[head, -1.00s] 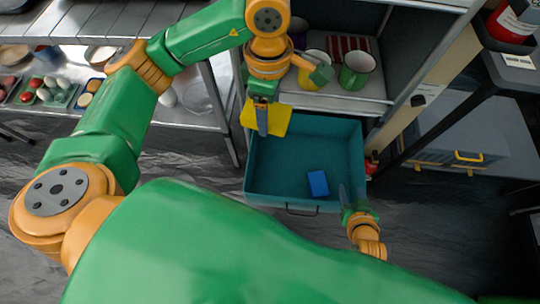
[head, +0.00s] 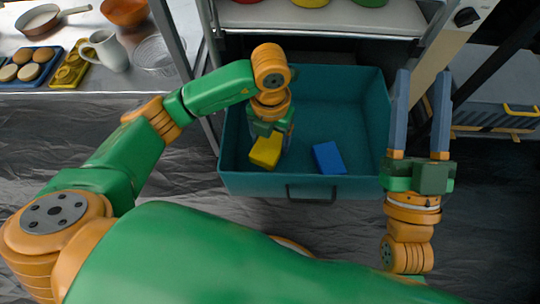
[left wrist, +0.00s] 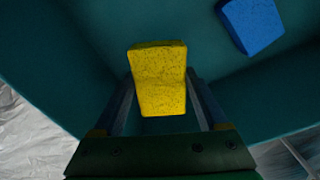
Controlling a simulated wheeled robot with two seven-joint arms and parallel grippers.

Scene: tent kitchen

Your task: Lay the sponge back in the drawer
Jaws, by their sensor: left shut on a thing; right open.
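The yellow sponge (head: 266,151) is in my left gripper (head: 270,142), over the left front part of the open teal drawer (head: 330,100). In the left wrist view the sponge (left wrist: 160,80) sits between the two fingers of my left gripper (left wrist: 163,100), with the drawer's teal floor and wall around it. I cannot tell whether the sponge touches the drawer floor. My right gripper (head: 423,110) is open and empty at the drawer's right side, its fingers pointing away from me.
A blue block (head: 328,158) lies in the drawer, right of the sponge; it also shows in the left wrist view (left wrist: 252,24). A shelf (head: 315,18) with cups is above the drawer. A steel counter (head: 100,75) with a white jug (head: 106,50) is at the left.

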